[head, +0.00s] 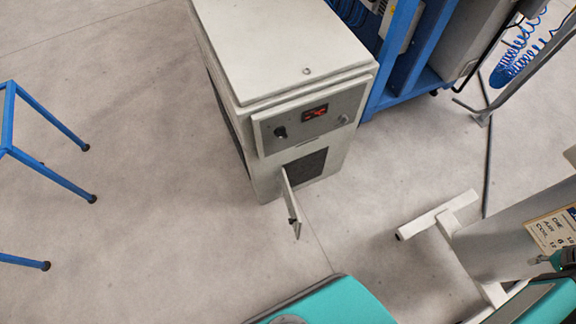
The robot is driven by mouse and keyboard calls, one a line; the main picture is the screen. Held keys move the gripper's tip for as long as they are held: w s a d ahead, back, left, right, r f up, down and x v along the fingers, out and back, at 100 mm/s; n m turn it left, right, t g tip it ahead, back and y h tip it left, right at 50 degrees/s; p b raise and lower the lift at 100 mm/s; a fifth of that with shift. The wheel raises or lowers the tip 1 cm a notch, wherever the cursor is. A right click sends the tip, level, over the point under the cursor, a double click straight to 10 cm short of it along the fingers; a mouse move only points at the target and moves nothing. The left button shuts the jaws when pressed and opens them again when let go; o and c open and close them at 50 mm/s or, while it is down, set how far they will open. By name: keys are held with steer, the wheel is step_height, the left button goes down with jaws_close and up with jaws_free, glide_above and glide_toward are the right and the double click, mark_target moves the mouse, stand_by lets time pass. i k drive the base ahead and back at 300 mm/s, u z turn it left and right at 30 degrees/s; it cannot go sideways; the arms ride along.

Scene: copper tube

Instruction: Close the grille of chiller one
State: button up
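The chiller (285,50), a pale grey cabinet, stands upright at the upper middle of the head view. Its front control panel (312,115) has a red lit display and a dark knob. Below the panel is a dark opening (306,168). The grille (291,205) stands open, swung out from the left side of this opening and seen nearly edge-on, with a small dark part near its free end. I cannot read a number on the chiller. My gripper is not clearly in view.
A blue-legged stand (45,169) is at the left. A blue frame (421,45) stands behind the chiller. At the right are a grey labelled machine (500,235), a white floor foot (437,214) and coiled blue hose (514,55). The floor (170,230) before the chiller is clear.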

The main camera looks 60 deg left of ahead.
mark_target(294, 220)
steer(key=u, duration=2.5)
steer(key=k, duration=0.5)
steer(key=i, duration=0.5)
steer(key=z, duration=0.05)
